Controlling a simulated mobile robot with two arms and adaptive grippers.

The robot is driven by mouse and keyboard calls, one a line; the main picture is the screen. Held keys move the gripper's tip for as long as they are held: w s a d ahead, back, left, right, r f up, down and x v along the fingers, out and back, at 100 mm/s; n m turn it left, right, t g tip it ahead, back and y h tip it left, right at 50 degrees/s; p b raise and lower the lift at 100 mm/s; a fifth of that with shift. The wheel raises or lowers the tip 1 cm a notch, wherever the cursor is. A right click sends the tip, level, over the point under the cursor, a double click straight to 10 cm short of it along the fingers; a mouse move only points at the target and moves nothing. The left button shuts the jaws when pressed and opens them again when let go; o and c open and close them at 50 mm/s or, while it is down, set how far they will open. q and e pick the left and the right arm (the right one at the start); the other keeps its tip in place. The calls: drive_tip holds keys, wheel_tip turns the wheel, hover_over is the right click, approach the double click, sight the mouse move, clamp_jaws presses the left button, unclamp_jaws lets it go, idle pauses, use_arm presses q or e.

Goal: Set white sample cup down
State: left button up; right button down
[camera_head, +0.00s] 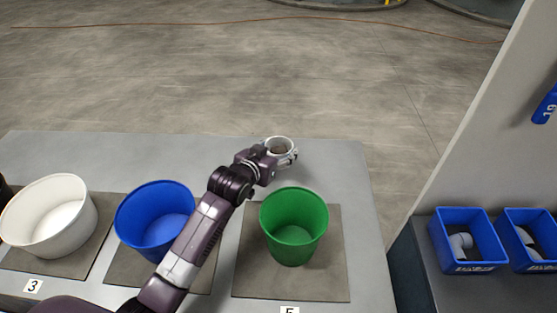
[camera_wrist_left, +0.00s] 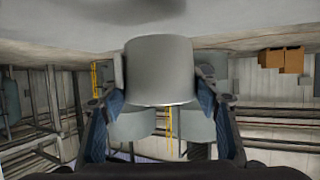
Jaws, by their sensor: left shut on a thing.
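The white sample cup (camera_head: 279,146) is at the far edge side of the grey table in the head view, beyond the green bucket. My left gripper (camera_head: 282,156) is shut on it. In the left wrist view the cup (camera_wrist_left: 159,70) fills the middle, between the two fingers of my left gripper (camera_wrist_left: 160,100). The cup looks upright in the head view, its open rim facing up. I cannot tell whether its base touches the table. My right gripper is in neither view.
On the table (camera_head: 340,160) stand a green bucket (camera_head: 293,225), a blue bucket (camera_head: 150,215) and a white bucket (camera_head: 50,220), each on a dark mat. Blue bins (camera_head: 467,238) with white pieces stand at the right. The table's far right corner is clear.

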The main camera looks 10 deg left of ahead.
use_arm(q)
wheel_tip(320, 180, down, 5)
drive_tip(key=shift+r, duration=0.2)
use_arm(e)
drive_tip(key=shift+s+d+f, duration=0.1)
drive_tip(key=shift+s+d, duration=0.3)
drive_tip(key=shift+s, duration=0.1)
use_arm(q)
drive_tip(key=o, duration=1.2)
drive_tip(key=shift+c, duration=0.2)
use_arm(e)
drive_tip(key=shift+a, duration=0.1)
use_arm(q)
drive_tip(key=shift+s+r, duration=0.15)
drive_tip(key=shift+s, duration=0.3)
drive_tip(key=v, duration=1.1)
drive_tip(key=shift+a+r, duration=0.1)
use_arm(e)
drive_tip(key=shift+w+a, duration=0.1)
use_arm(q)
drive_tip(key=shift+r, duration=0.1)
